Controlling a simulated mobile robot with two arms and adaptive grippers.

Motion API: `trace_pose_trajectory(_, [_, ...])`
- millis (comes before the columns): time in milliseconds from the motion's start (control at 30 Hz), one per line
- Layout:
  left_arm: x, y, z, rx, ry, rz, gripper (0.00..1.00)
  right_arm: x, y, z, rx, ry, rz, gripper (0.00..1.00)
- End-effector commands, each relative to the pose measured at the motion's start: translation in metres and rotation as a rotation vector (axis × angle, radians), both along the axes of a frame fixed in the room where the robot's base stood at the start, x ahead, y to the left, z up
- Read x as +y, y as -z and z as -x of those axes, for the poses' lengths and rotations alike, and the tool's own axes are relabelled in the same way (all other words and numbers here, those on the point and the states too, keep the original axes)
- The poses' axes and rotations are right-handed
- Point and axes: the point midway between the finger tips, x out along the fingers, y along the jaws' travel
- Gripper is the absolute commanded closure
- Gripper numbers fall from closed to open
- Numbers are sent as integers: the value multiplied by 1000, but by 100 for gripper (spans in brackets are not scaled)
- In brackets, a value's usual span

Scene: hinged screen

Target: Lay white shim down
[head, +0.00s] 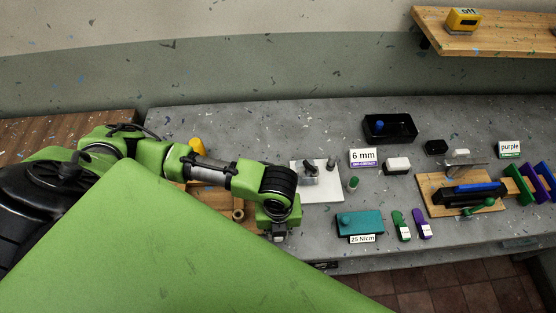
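I cannot clearly identify a white shim in the head view. White pieces in sight are a small white block (397,164) right of the "6 mm" card and a white piece (461,153) at the back of the wooden fixture. My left gripper (277,236) points down near the front edge of the bench, left of the teal box (360,224). Its fingertips are small and partly hidden, so I cannot tell whether it is open or holds anything. My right gripper is not in view.
A white plate with metal posts (323,190) stands right of my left wrist. A black tray (390,129) is behind. Green (401,226) and purple (422,224) tags lie in front. The wooden fixture (437,206) is at right. A large green surface blocks the lower left.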

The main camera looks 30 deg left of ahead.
Motion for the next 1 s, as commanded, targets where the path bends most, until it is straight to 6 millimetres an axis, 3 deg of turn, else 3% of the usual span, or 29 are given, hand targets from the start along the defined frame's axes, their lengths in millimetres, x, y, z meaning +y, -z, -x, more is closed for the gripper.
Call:
trace_pose_trajectory(367, [0, 12, 0, 0, 1, 0, 100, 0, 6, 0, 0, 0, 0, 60])
trace_pose_trajectory(400, [0, 12, 0, 0, 1, 0, 74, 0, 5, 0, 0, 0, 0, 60])
trace_pose_trajectory(467, [0, 11, 0, 0, 1, 0, 62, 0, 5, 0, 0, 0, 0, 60])
trace_pose_trajectory(800, [1, 10, 0, 1, 0, -2, 62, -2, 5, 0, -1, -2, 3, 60])
trace_pose_trajectory(1000, [0, -14, -1, -2, 0, 0, 62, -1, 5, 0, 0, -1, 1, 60])
